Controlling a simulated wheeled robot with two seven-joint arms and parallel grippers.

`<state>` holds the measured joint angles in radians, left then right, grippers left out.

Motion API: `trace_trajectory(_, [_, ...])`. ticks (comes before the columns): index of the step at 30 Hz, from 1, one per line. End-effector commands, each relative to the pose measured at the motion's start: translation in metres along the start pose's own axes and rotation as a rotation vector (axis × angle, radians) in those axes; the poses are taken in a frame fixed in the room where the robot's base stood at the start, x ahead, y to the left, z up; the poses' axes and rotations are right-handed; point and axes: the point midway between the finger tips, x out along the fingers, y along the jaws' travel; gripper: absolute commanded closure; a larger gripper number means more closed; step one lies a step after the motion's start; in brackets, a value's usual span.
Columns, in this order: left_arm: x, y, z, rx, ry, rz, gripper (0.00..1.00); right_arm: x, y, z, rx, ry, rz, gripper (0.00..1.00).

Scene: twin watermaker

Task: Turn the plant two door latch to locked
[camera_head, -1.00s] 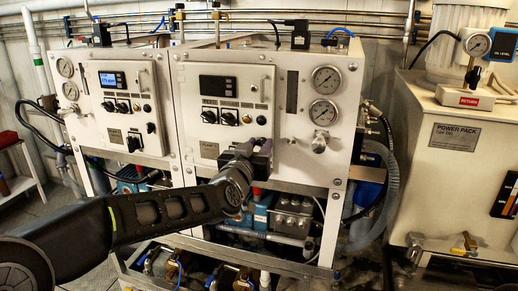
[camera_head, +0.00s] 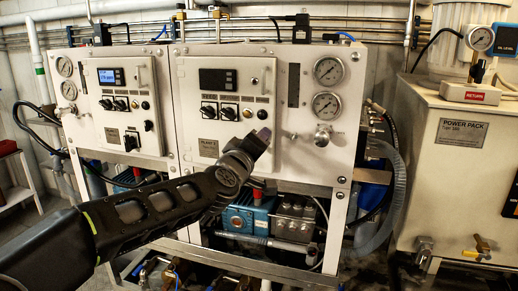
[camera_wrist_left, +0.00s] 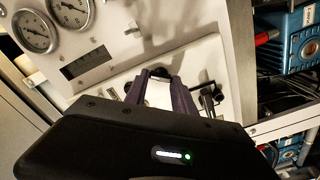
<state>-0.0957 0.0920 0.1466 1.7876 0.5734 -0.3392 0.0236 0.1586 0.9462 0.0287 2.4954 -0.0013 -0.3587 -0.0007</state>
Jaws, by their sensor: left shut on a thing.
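Plant two's door (camera_head: 215,108) is the right-hand white panel of the watermaker, with a dark display and black knobs. My left gripper (camera_head: 262,137) is at the door's lower right edge, where the door latch is; the latch itself is hidden by the gripper. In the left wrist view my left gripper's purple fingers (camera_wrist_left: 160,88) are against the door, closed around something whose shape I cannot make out. The latch's turned position cannot be read. My right gripper is not in view.
A black switch handle (camera_wrist_left: 209,98) stands close to the fingers in the left wrist view. Plant one's panel (camera_head: 125,103) is on the left, blue pumps (camera_head: 248,213) are below.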

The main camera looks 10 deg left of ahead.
Motion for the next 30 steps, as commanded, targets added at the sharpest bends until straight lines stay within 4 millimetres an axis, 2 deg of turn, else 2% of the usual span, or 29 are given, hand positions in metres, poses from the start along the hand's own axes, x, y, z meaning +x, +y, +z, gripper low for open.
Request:
trace_trajectory(6, [0.0, -0.003, 0.002, -0.207, 0.0, 0.001, 1.0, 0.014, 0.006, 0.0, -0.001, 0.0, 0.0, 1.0])
trace_trajectory(18, [0.0, -0.003, 0.002, -0.533, 0.0, 0.0, 1.0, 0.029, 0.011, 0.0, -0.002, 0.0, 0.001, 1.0])
trace_trajectory(30, [0.0, -0.003, 0.001, -0.656, 0.001, 0.0, 1.0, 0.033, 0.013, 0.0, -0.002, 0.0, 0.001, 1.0])
